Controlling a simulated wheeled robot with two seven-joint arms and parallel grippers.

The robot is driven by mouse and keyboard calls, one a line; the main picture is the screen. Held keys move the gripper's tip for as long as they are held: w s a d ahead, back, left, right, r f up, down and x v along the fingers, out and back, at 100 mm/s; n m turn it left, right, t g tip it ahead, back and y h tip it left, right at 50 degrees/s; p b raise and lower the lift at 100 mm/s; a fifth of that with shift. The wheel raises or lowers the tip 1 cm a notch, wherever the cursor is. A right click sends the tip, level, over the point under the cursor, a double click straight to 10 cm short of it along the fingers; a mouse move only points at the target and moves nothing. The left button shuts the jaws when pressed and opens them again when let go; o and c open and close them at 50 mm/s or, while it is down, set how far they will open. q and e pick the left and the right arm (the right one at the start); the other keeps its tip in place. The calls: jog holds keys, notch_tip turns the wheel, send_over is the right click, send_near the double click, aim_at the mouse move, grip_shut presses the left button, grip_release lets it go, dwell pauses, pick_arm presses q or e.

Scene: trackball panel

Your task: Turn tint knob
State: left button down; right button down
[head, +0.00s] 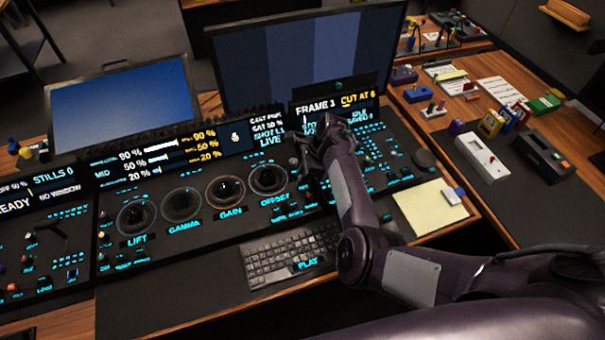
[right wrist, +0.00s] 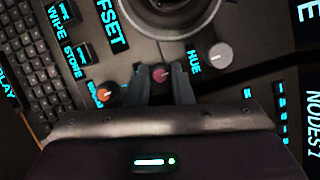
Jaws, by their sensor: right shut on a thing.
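My right gripper (right wrist: 161,79) is shut on a small maroon knob (right wrist: 160,74), with one finger on each side of it. The knob's own label is hidden, so I cannot read whether it is the tint knob. An orange knob (right wrist: 106,92) stands to its left, and a pale grey knob (right wrist: 219,54) with the label HUE beside it stands to its right. In the head view my right gripper (head: 305,160) reaches down to the panel (head: 225,238) just right of the OFFSET ring (head: 268,180), and hides the knob. My left gripper is not in view.
Several trackball rings lie left of the gripper, including the GAIN ring (head: 225,190). A keyboard (head: 292,255) lies in front. A yellow notepad (head: 425,208) is at the right. A large monitor (head: 310,55) stands behind the panel.

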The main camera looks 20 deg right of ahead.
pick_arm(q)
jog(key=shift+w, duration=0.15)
pick_arm(e)
jog(key=shift+w+n+g, duration=0.1)
jog(key=shift+n+g, duration=0.2)
jog(key=shift+n, duration=0.3)
jog(key=shift+n+g, duration=0.3)
jog(key=shift+n, duration=0.4)
pick_arm(q)
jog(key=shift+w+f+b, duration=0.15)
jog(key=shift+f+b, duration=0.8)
jog(key=shift+b, duration=0.05)
pick_arm(e)
jog(key=shift+w+n+g, duration=0.15)
jog(key=shift+n+g, duration=0.75)
jog(key=shift+n, duration=1.6)
jog(key=c, duration=1.3)
grip_release()
